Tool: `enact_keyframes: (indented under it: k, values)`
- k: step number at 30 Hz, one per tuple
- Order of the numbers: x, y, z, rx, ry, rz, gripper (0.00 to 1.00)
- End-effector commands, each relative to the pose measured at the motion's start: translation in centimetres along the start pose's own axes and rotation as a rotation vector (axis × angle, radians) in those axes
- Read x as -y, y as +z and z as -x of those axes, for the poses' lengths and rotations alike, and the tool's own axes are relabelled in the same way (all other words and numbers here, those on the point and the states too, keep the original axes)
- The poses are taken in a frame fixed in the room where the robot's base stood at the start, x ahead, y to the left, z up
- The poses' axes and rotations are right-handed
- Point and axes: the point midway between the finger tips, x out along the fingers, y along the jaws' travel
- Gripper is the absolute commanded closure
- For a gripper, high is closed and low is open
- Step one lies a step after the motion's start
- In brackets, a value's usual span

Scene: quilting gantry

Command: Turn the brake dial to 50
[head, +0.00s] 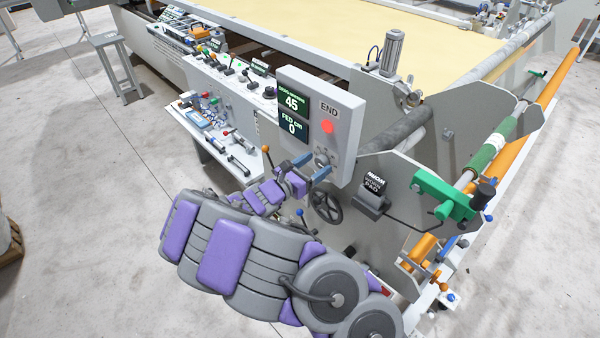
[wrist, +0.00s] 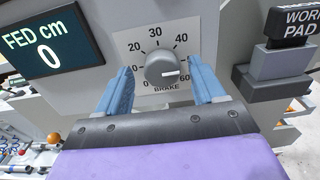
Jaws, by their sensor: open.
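The brake dial (wrist: 167,68) is a round grey knob on a pale plate marked BRAKE, with a scale up to 60. The 20, 30, 40 and 60 marks show; the 10 and 50 marks are hidden by my fingers. Its white pointer line points roughly right. My gripper (wrist: 160,67) is open, its two blue fingers on either side of the knob with visible gaps. In the head view, the dial (head: 322,158) is low on the grey control box, and my gripper (head: 311,166) is in front of it.
The control box (head: 349,124) carries a screen (head: 293,115) reading 45 and FED cm 0, and a red END button (head: 328,127). A work pad pedestal (head: 371,200) stands to the right. A handwheel (head: 325,206) is below. A lever panel (head: 235,82) is left.

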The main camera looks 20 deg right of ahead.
Motion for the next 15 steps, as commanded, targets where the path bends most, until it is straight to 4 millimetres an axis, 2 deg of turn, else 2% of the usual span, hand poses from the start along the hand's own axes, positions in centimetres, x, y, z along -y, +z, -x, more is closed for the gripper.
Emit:
enact_keyframes:
  k: [5,15]
  values:
    - [-0.1,0.1,2.0,0.000,0.004,0.001,0.31]
    - [-0.2,0.0,8.8,-0.001,0.007,0.002,0.31]
